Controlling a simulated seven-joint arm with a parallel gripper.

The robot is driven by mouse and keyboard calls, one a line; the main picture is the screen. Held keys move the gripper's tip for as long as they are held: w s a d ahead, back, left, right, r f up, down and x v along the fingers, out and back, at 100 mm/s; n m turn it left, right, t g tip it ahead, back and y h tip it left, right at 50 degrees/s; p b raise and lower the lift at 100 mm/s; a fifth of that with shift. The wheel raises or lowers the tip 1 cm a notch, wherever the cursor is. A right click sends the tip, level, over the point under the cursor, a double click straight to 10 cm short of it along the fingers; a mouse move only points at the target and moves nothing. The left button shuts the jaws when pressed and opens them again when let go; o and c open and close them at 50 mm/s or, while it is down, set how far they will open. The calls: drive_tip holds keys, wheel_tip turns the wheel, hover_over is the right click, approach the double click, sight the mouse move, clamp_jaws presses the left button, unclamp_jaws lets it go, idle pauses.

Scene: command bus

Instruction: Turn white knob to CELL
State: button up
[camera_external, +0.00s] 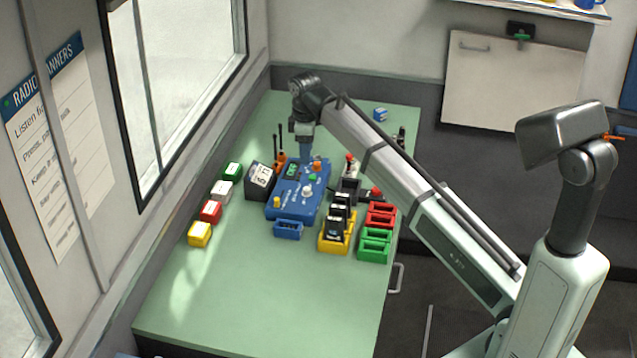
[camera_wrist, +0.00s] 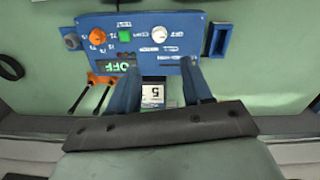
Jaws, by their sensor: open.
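The blue control box (camera_external: 283,211) stands on the green table, and its panel (camera_wrist: 140,18) fills the upper middle of the wrist view. The white knob (camera_external: 307,190) is on the panel; in the wrist view the knob (camera_wrist: 159,34) sits right of a green button (camera_wrist: 125,36) and an orange knob (camera_wrist: 98,36). Small lettering around it is too blurred to read. A green display (camera_wrist: 112,67) reads OFF. My gripper (camera_external: 305,157) is above the far part of the box. In the wrist view my gripper (camera_wrist: 160,68) is open and empty, its fingers apart from the white knob.
A black box with a white label (camera_external: 260,178) stands left of the control box. Red, white, green and yellow blocks (camera_external: 210,211) line the left. A small blue tray (camera_external: 288,229) is in front. Yellow, red and green holders (camera_external: 375,246) stand right. The front table is clear.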

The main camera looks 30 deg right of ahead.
sight(307, 189)
wheel_tip(307, 189, down, 13)
drive_tip(key=shift+w+d+r, duration=0.15)
drive_tip(key=shift+r, duration=0.05)
idle(0.3)
clamp_jaws()
idle(0.4)
